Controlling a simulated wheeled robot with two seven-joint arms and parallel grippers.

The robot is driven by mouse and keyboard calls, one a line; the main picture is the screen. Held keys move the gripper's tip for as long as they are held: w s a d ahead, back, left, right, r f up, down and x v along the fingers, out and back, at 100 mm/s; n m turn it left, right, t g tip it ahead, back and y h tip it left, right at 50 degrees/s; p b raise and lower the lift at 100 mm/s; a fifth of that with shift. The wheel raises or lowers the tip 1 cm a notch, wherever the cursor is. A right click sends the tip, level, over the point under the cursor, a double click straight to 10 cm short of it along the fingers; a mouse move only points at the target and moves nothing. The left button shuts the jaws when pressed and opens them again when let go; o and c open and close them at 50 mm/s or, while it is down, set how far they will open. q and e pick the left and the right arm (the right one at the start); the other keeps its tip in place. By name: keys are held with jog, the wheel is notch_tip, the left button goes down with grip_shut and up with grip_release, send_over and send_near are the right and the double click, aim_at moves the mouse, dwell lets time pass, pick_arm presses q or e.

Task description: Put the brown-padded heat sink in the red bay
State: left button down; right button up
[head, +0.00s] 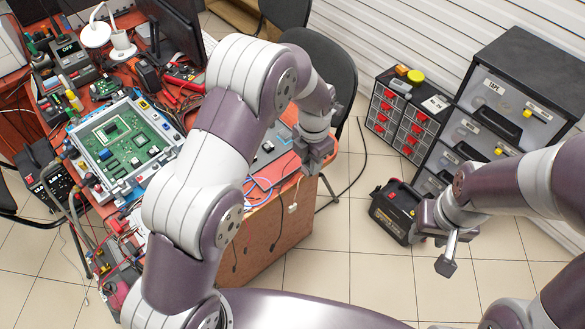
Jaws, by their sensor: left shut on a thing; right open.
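My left gripper (314,163) is over the right end of the red workbench, beside a dark flat device. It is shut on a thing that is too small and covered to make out. My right gripper (430,250) is open and empty, above the tiled floor near a black case. I cannot pick out the brown-padded heat sink or the red bay for sure. A green circuit board (127,143) sits in a pale frame (173,131) on the left of the bench. My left arm hides the middle of the bench.
The red workbench (262,240) is crowded with tools, cables and a monitor (176,30). A small cabinet with red-marked drawers (404,118) and a larger grey drawer unit (530,65) stand at the right. A black case (394,212) is on the floor. Tiled floor is free in front.

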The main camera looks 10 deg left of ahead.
pick_arm(q)
jog(key=p, duration=0.2)
send_over(283, 167)
notch_tip(283, 167, down, 7)
jog(key=shift+d+r, duration=0.1)
jog(key=shift+r, duration=0.05)
notch_tip(283, 167, down, 4)
jog(key=shift+r+p, duration=0.2)
jog(key=shift+p, duration=0.15)
jog(key=shift+f, duration=0.35)
jog(key=shift+f+b, duration=0.2)
jog(key=shift+b, duration=0.1)
jog(key=c, duration=0.9)
grip_release()
